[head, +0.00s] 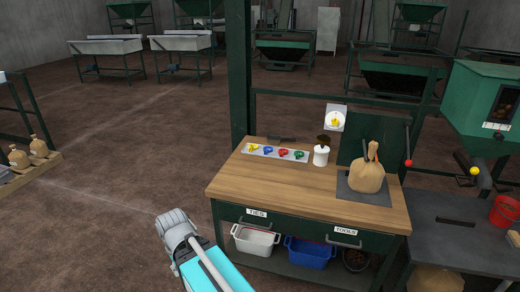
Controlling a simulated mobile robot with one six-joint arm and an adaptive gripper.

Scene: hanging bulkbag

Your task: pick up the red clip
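The red clip (283,152) lies on a pale tray (246,150) near the back left of the wooden workbench (260,186). It is third from the left in a row, between a blue clip (268,150) and a green clip (298,154). A yellow clip (253,148) is at the left end. The red clip is small here, so its exact shape is hard to tell. Part of my arm shows at the lower middle, in front of and left of the bench, apart from the clips. My gripper cannot be made out.
A white pot (321,156) stands right of the tray. A tied brown sack (367,178) sits on a dark plate (350,190) at the bench's right. A green post (238,75) rises behind the bench's left. The bench's front left top is clear.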

